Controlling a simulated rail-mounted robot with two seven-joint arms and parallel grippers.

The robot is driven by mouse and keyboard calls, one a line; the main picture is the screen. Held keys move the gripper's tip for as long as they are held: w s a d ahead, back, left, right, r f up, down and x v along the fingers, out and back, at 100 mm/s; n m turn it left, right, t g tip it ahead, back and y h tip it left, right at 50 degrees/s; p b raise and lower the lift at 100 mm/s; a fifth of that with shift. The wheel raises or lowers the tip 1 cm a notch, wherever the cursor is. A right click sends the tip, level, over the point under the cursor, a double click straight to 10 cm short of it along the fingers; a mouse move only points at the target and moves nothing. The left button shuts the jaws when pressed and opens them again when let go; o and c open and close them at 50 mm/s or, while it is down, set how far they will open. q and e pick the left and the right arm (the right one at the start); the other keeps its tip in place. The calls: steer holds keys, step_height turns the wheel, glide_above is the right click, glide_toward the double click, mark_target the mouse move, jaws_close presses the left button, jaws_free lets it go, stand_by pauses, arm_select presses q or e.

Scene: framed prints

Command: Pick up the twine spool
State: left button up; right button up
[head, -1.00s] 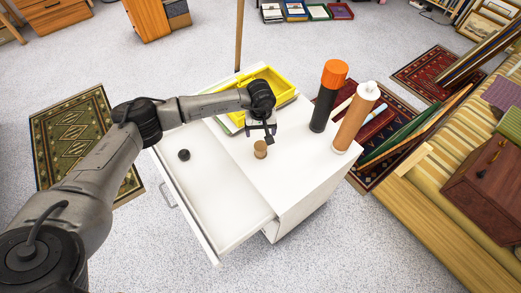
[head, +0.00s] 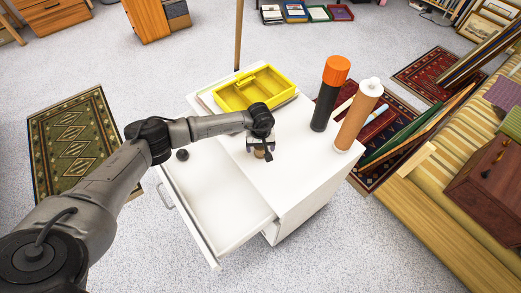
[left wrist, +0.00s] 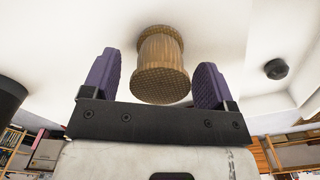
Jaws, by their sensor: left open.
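The twine spool (head: 260,152) is a small tan cylinder with wider ends, standing on the white cabinet top (head: 297,180). In the head view my left gripper (head: 261,152) is over it and hides most of it. In the left wrist view the spool (left wrist: 161,62) shows whole between the two purple-padded fingers of my left gripper (left wrist: 157,82). The fingers are open, with a gap on each side of the spool. My right gripper is not in view.
A yellow tray (head: 257,95) sits on the cabinet's far left. A black canister with an orange cap (head: 329,95) and a brown tube (head: 357,116) stand to the right. An open drawer (head: 215,200) holds a small dark round object (head: 182,155).

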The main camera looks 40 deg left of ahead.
arm_select(q)
step_height(320, 180, down, 2)
steer(key=shift+f, duration=0.1)
steer(key=c, duration=0.9)
